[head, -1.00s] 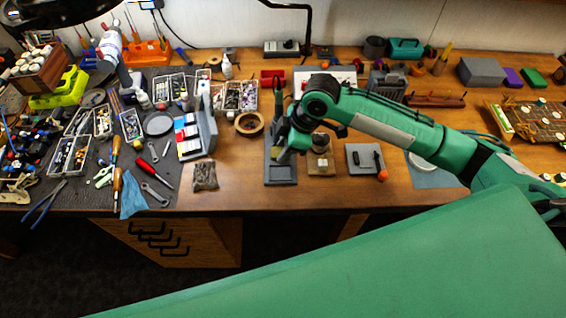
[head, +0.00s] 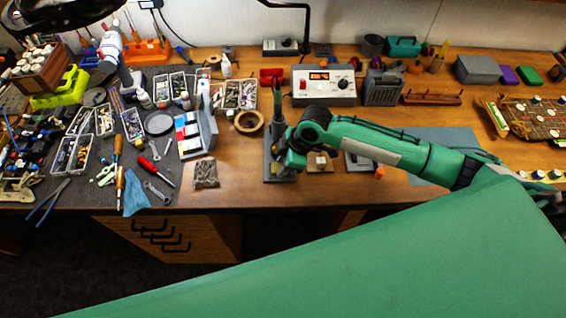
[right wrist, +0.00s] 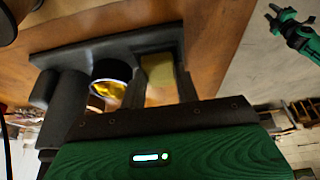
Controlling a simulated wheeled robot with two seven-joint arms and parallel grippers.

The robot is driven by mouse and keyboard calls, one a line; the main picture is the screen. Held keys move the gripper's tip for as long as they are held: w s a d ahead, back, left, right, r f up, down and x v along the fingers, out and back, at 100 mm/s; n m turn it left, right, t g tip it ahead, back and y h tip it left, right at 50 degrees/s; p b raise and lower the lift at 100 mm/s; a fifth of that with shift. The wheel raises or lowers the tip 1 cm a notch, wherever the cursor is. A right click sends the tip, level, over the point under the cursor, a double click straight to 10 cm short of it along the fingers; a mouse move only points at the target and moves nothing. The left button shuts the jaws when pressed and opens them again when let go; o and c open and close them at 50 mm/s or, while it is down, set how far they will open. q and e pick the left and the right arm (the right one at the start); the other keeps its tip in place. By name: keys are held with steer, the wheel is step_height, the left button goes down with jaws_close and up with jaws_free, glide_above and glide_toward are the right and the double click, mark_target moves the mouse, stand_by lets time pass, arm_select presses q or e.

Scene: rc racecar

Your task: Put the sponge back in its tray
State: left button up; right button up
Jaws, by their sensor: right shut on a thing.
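The sponge (right wrist: 162,82) appears as a yellow block in the right wrist view, between the dark fingers of my right gripper (right wrist: 160,88). In the head view the right gripper (head: 281,168) is low over the grey stand (head: 270,178), and my own arm hides the sponge. The dark stand base (right wrist: 60,55) lies just beyond the fingers in the right wrist view. I cannot tell whether the sponge touches its tray. My left gripper (right wrist: 290,24) is small at the upper right of the right wrist view, away from the stand.
A dark round cup with yellow inside (right wrist: 110,85) stands close left of the right fingers. A white control box (head: 324,85) stands behind. Bare wood lies in front of the bag.

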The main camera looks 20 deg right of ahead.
steer(key=shift+s+d+f, duration=0.1)
steer(key=shift+s+f, duration=0.4)
steer(key=shift+f, duration=0.3)
steer(key=o, duration=0.9)
steer(key=shift+w+r, duration=0.1)
steer(key=shift+w, duration=0.05)
steer(key=shift+w+a+b+v, duration=0.1)
steer(key=shift+b+v, duration=0.35)
steer(key=shift+v, duration=1.75)
steer(key=shift+w+a+b+v, duration=0.15)
steer(key=shift+b+v, duration=0.25)
steer(key=shift+v, duration=1.8)
steer(key=shift+w+a+b+v, duration=0.1)
steer(key=shift+b+v, duration=0.35)
steer(key=shift+v, duration=1.75)
steer(key=shift+r, duration=0.1)
